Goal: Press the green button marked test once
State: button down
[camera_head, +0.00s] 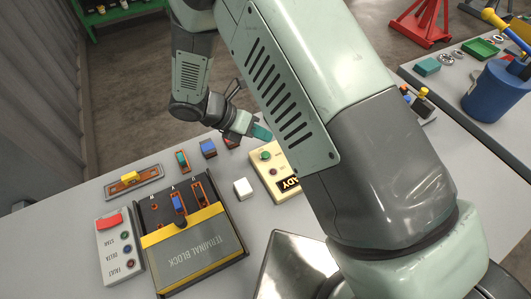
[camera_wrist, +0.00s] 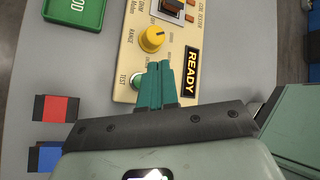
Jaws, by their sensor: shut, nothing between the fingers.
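The green button marked TEST (camera_wrist: 136,82) is a small round button at the lower left of a cream panel (camera_wrist: 128,50). In the wrist view the left edge of my fingers partly overlaps it. In the head view the green button (camera_head: 265,155) shows at the panel's left end, and my arm hides the panel's right part. My gripper (camera_wrist: 158,66) is shut and empty, its teal fingertips just right of the button in the wrist view. In the head view my gripper (camera_head: 262,132) appears just beyond the button. I cannot tell its height above the panel.
The panel carries a yellow knob (camera_wrist: 152,38), a switch (camera_wrist: 172,8) and a READY display (camera_wrist: 193,72). A red block (camera_wrist: 54,108) and a blue block (camera_wrist: 45,157) stand beside it.

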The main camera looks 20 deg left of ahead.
aim_at(262, 154)
jog(key=shift+f, duration=2.3)
jog(key=shift+f, duration=0.15)
jog(key=shift+f, duration=0.3)
jog(key=shift+f, duration=0.4)
dwell(0.7)
dwell(0.3)
jog(key=shift+r, duration=0.85)
jog(key=shift+r, duration=2.5)
